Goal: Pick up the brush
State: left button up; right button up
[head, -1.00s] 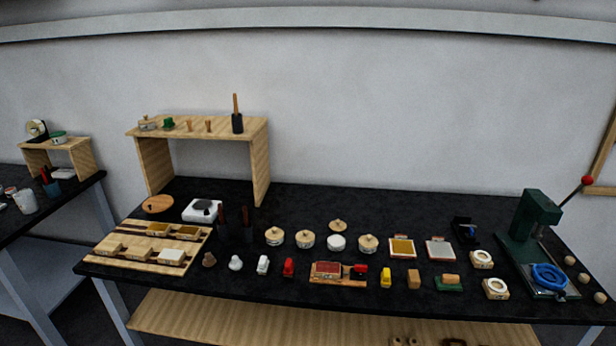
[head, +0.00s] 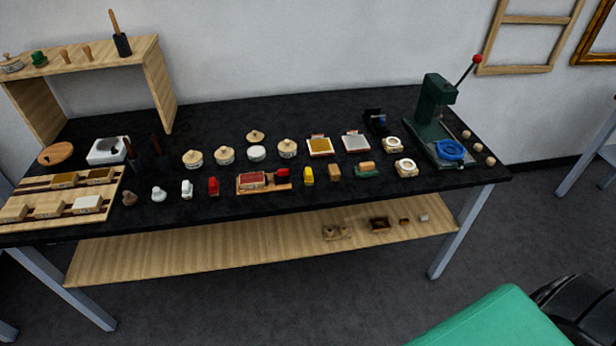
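I cannot say for sure which thing is the brush. A wooden-handled tool stands upright in a dark cup (head: 121,45) on top of the wooden shelf at the upper left. Dark upright holders (head: 143,163) with thin tools stand on the black table left of the middle. A wooden block on a green base (head: 367,170) lies near the front right of the table. Neither of my grippers is in view.
The black table (head: 300,215) carries several lidded round jars, small coloured pieces, wooden trays and a green press (head: 436,105) at the right. A lower wooden shelf (head: 200,258) holds small items. A green surface (head: 490,320) is at the bottom right.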

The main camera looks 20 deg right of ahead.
aim_at(309, 180)
jog(key=l+u, duration=0.8)
jog(key=u, duration=0.2)
jog(key=l+u, duration=0.35)
jog(key=u, duration=0.15)
jog(key=k+l, duration=0.2)
jog(key=l, duration=0.2)
jog(key=k+l+u, duration=0.1)
jog(key=l, duration=0.3)
jog(key=k+l, duration=0.25)
jog(key=l, duration=0.15)
jog(key=k+l+u, duration=0.1)
jog(key=l, duration=0.25)
jog(key=k+l, duration=0.3)
jog(key=l+u, duration=0.05)
jog(key=l, duration=0.05)
